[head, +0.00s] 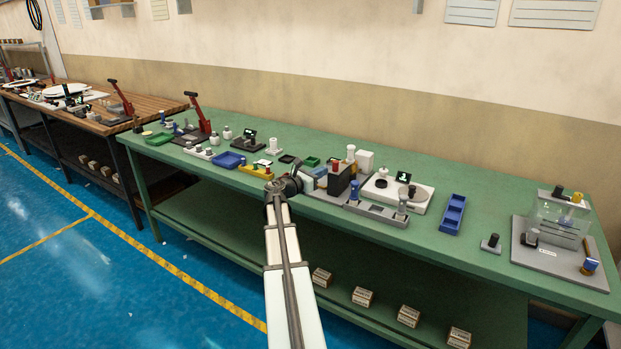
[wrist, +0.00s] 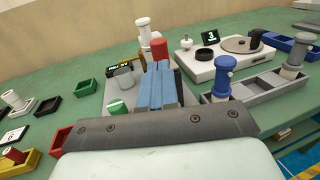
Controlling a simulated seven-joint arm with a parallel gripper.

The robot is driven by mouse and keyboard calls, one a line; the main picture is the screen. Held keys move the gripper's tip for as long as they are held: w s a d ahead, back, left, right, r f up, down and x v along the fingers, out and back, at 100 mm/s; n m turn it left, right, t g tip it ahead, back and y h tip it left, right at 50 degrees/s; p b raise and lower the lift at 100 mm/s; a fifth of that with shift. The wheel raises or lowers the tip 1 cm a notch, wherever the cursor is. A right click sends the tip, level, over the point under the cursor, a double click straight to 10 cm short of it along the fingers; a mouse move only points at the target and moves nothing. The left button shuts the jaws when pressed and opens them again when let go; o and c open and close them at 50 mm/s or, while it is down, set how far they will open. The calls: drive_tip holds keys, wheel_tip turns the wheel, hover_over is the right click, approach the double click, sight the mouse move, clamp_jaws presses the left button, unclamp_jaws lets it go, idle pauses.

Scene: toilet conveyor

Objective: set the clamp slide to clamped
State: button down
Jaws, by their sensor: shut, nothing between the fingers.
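My gripper (wrist: 158,72) is shut and empty, its two blue-grey fingers side by side in the wrist view. In the head view my gripper (head: 308,180) is low over the front of the green bench. The fingers reach over a grey fixture (wrist: 184,86) and hide its middle. Around them stand a red cylinder (wrist: 159,49), a white post (wrist: 145,37), a grey cylinder (wrist: 123,78) and a green-topped piece (wrist: 117,106). I cannot tell which part is the clamp slide or its setting. Contact between fingers and fixture is also unclear.
Small bins, red (wrist: 60,140) and black (wrist: 76,106), lie left. Bare green bench (head: 470,255) shows farther right.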

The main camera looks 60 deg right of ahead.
sight(334, 163)
drive_tip(key=shift+x, duration=1.85)
drive_tip(key=shift+d, duration=2.6)
drive_tip(key=shift+r, duration=0.1)
drive_tip(key=shift+a, duration=0.1)
drive_tip(key=v, duration=1.4)
drive_tip(key=shift+a, duration=0.15)
